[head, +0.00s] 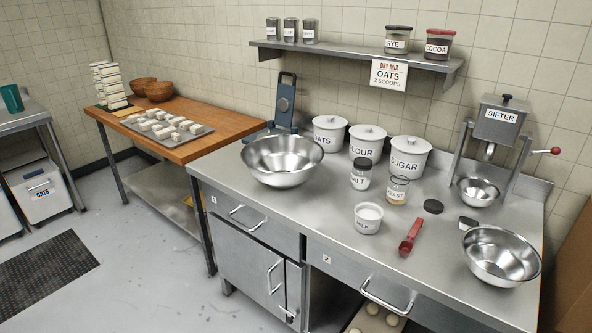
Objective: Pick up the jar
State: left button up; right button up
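Several jars are in the head view, and I cannot tell which one the task means. A glass jar labelled SALT (360,181) with a dark lid stands upright on the steel counter (330,227). Just right of it and nearer stands a glass jar labelled YEAST (397,196), with pale brown contents and no dark lid on it. A loose dark round lid (433,206) lies to its right. On the wall shelf stand a jar labelled RYE (397,44) and a red-lidded jar labelled COCOA (437,48). Neither of my grippers is in view.
White canisters labelled OATS (328,138), FLOUR (364,150) and SUGAR (407,165) stand behind the jars. A sifter (499,124) stands right.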

aim_at(398, 187)
jog(key=i+j, duration=0.1)
jog(key=j, duration=0.35)
jog(key=i+j+z, duration=0.1)
jog(key=j, duration=0.4)
jog(key=i+j+z, duration=0.1)
jog(key=j, duration=0.35)
